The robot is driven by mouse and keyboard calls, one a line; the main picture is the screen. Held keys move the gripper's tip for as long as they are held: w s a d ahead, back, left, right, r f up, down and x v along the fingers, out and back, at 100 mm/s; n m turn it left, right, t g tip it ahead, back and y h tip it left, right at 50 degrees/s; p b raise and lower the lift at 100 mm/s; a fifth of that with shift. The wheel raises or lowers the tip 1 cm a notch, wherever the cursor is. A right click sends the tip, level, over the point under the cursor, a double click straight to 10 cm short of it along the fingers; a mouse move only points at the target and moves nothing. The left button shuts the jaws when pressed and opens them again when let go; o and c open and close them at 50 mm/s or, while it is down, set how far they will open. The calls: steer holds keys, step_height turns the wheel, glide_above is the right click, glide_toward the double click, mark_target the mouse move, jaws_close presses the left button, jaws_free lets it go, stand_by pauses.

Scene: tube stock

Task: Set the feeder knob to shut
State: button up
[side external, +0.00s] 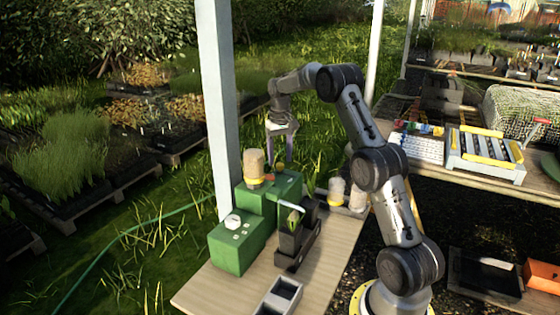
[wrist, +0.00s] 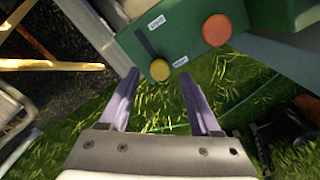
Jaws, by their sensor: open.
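The feeder is a green machine (side external: 238,246) on the wooden bench, with a tan cylinder on top. In the wrist view its green panel (wrist: 185,42) carries a yellow round knob (wrist: 160,70) with a dark bar running up and left from it. One white label (wrist: 156,22) lies near the bar's far end and another (wrist: 180,61) beside the knob; I cannot read either. My gripper (wrist: 160,78) is open and empty, its purple fingers appearing either side of the knob, without visible contact. It also shows in the side view (side external: 281,158), above the machine's back end.
An orange round part (wrist: 216,30) sits on the panel right of the knob. A white post (side external: 215,110) stands close left of the machine. A dark device (side external: 297,240) and a grey tray (side external: 279,297) are in front on the bench (side external: 335,255). Grass lies behind.

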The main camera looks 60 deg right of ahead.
steer(key=shift+f, duration=0.95)
jaws_close()
steer(key=shift+r, duration=0.1)
stand_by(0.7)
